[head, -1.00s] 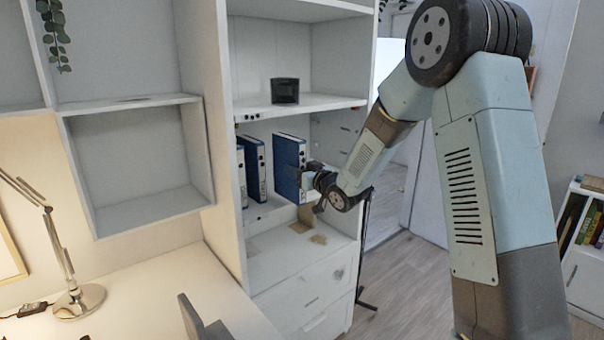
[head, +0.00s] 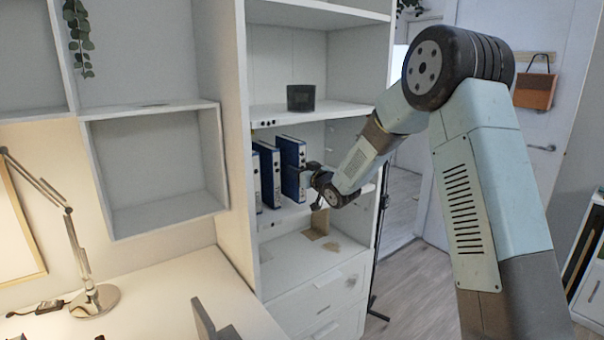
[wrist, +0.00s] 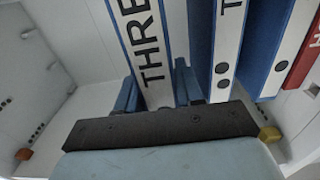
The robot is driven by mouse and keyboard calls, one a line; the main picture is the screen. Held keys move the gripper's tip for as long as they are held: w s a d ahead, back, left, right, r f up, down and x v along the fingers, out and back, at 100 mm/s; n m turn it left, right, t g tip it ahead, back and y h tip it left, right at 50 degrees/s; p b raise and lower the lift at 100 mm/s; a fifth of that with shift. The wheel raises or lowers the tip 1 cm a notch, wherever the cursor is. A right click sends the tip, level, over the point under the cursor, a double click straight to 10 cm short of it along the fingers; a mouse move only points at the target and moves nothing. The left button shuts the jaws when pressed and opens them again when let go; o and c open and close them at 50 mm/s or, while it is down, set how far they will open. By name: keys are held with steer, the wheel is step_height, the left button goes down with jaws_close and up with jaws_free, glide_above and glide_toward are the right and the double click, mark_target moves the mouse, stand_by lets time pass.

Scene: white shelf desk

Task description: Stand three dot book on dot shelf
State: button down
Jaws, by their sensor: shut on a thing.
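A blue binder with a white spine (head: 292,168) is held upright by my gripper (head: 308,178) in the middle compartment of the tall white shelf. In the wrist view its spine reads "THRE" (wrist: 144,40), and its lower end is between my two blue-grey fingers (wrist: 157,92). Its dots are hidden behind my gripper. I cannot tell whether its base touches the shelf board (head: 276,216). Another blue binder (head: 267,172) stands to its left in the head view, with a gap between. It shows two dots in the wrist view (wrist: 221,60). Black dots mark the upper board's edge (head: 266,124).
Further binders stand beyond, including a red one (wrist: 304,52) in the wrist view. A black pot (head: 301,97) stands on the board above. Brown pieces (head: 320,224) lie in the compartment below. The shelf's right side panel is close to my arm.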

steer(key=shift+w+a+f, duration=0.35)
steer(key=shift+w+a, duration=0.4)
steer(key=shift+w, duration=0.15)
steer(key=shift+w+a+f, duration=0.35)
steer(key=shift+w+a, duration=0.35)
steer(key=shift+w, duration=0.2)
steer(key=c, duration=0.6)
jaws_free()
steer(key=shift+c, duration=0.2)
steer(key=shift+f, duration=0.15)
steer(key=shift+s+d, duration=0.1)
steer(key=shift+s, duration=0.05)
steer(key=v, duration=1.3)
steer(key=shift+s, duration=0.2)
steer(key=shift+d, duration=0.15)
